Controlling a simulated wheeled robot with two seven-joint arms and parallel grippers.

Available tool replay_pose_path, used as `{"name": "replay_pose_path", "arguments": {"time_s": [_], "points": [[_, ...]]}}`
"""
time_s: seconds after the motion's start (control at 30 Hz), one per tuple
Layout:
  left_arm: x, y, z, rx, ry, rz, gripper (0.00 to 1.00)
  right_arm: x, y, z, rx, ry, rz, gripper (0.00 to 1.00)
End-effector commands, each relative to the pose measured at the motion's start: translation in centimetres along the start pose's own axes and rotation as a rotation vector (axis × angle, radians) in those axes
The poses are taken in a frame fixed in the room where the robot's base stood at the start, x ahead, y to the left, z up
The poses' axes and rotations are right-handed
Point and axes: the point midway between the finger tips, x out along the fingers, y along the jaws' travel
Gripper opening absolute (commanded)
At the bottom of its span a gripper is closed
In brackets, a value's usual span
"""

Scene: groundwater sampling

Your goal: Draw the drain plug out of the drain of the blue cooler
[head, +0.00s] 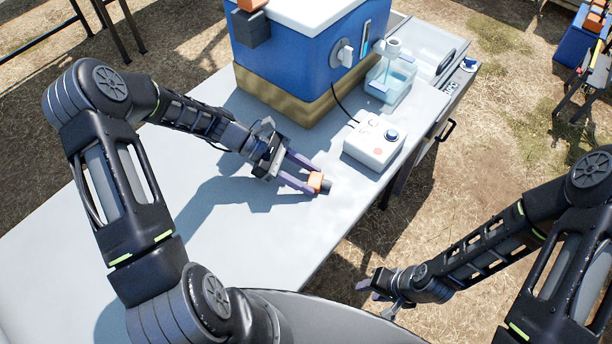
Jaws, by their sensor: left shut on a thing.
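The blue cooler (285,55) with a white lid stands on a tan base at the back of the grey table. A white fitting on a round grey plate (345,52) sits on its right-hand face; I cannot tell whether this is the drain.
A white box with a knob (375,143) stands right of the held piece, with a black cable behind it. A clear container of bluish liquid (391,80) and a grey tray (430,62) are at the back right. The table's left part (140,215) is free.

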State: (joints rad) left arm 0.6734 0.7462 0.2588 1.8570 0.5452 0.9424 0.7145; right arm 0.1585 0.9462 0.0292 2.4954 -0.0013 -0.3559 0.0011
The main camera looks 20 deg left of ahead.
Motion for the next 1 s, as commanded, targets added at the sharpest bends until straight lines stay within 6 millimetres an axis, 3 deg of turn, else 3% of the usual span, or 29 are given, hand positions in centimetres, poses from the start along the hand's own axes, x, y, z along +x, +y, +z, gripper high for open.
{"name": "replay_pose_path", "arguments": {"time_s": [0.03, 0.27, 0.3, 0.6, 1.0], "points": [[0.42, -0.34, -0.98, -0.005, 0.013, -0.003, 0.12, 0.23, 0.09, 0.0, 0.0, 0.0, 0.0, 0.36], [0.53, -0.54, -1.19, -0.007, 0.014, -0.007, 0.12, 0.29, 0.11, 0.0, 0.0, 0.0, 0.0, 0.36], [0.54, -0.56, -1.2, -0.007, 0.014, -0.007, 0.46, 0.3, 0.12, 0.0, 0.0, 0.0, 0.0, 0.36], [0.6, -0.64, -1.24, -0.008, 0.013, -0.008, 0.7, 0.35, 0.14, 0.0, 0.0, 0.0, 0.0, 0.36], [-0.26, -0.55, -1.26, -0.007, 0.013, -0.005, 0.7, 0.46, 0.18, -0.02, 0.0, 0.001, 0.0, 0.36]]}}
